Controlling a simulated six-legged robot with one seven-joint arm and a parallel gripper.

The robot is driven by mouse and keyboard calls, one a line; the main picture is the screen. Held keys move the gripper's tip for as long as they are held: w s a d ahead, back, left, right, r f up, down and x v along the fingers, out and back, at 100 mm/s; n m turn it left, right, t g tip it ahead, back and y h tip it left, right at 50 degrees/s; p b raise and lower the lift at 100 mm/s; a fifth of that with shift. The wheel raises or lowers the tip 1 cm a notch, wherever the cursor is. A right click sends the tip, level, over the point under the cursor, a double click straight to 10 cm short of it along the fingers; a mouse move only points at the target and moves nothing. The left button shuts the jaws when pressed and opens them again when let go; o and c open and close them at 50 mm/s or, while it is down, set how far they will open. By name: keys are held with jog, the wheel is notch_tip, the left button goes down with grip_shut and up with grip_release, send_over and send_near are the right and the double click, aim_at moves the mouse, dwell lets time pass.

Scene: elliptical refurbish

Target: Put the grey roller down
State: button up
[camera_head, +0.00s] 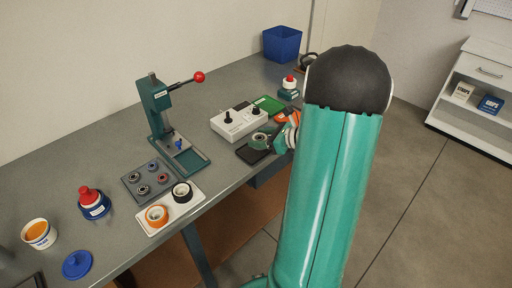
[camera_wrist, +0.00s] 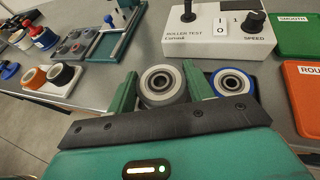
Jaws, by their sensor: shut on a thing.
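My gripper (camera_wrist: 160,74) is shut on the grey roller (camera_wrist: 162,85), which sits between its two green fingers in the wrist view. The roller has a pale grey outer ring and a dark bearing in its middle. A second roller with a blue ring (camera_wrist: 231,83) is just right of the right finger, outside the grip. In the head view my gripper (camera_head: 270,140) is low over the bench by a dark pad (camera_head: 253,154), in front of the roller test box (camera_head: 238,122). I cannot tell whether the grey roller touches the surface under it.
A green SMOOTH tray (camera_wrist: 296,35) and an orange ROUGH tray (camera_wrist: 303,90) are at the right. The green press (camera_head: 160,115) with a red-knobbed lever stands left of the box. A bearing tray (camera_head: 150,180) and a white tray with orange and black rolls (camera_head: 187,208) are nearer.

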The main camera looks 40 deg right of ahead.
aim_at(256, 154)
jog(key=shift+w+a+f, duration=0.25)
jog(key=shift+w+f, duration=0.35)
jog(key=shift+f, duration=0.05)
jog(key=f, duration=0.3)
jog(key=shift+w+a+f, duration=0.1)
jog(key=shift+w+f, duration=0.05)
jog(key=shift+w, duration=0.15)
jog(key=shift+s+f, duration=0.1)
jog(key=shift+f, duration=0.1)
jog(key=o, duration=1)
